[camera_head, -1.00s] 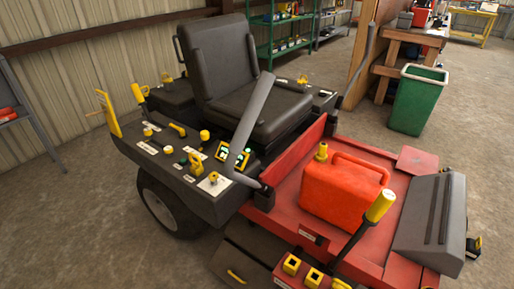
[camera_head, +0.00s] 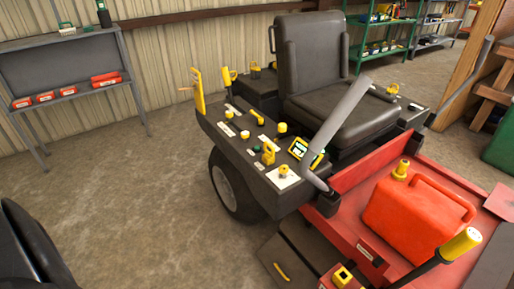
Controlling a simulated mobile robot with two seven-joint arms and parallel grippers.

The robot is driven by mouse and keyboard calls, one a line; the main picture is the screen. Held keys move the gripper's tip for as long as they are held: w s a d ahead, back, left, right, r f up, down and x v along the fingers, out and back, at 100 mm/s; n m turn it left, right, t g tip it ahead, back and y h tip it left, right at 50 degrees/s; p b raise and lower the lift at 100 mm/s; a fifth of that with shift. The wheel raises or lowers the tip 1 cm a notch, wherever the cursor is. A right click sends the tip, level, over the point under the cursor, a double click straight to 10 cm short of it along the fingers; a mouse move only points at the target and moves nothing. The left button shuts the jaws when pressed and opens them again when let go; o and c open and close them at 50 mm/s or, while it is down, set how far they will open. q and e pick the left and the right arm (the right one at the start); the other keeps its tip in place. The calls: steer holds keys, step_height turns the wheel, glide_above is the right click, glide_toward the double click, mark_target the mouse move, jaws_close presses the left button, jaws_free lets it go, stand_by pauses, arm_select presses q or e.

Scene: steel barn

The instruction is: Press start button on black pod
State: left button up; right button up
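The black pod (camera_head: 232,147) is the side console of a ride-on mower, left of its seat, in the middle of the head view. Its top carries several yellow knobs and levers, white labels and a small lit display (camera_head: 299,148). A yellow key-like handle (camera_head: 268,154) stands near the front, and a yellow knob (camera_head: 283,171) sits on a white plate. A small dark green button-like cap (camera_head: 256,149) is beside the handle. I cannot read the labels or tell which control is the start button. Neither of my grippers is in view.
A black seat (camera_head: 340,95) and a grey lever (camera_head: 345,120) stand beside the pod. A red fuel can (camera_head: 415,215) sits on the red deck at right. A grey bench (camera_head: 75,70) with red boxes is at the left wall. Open floor lies left of the mower.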

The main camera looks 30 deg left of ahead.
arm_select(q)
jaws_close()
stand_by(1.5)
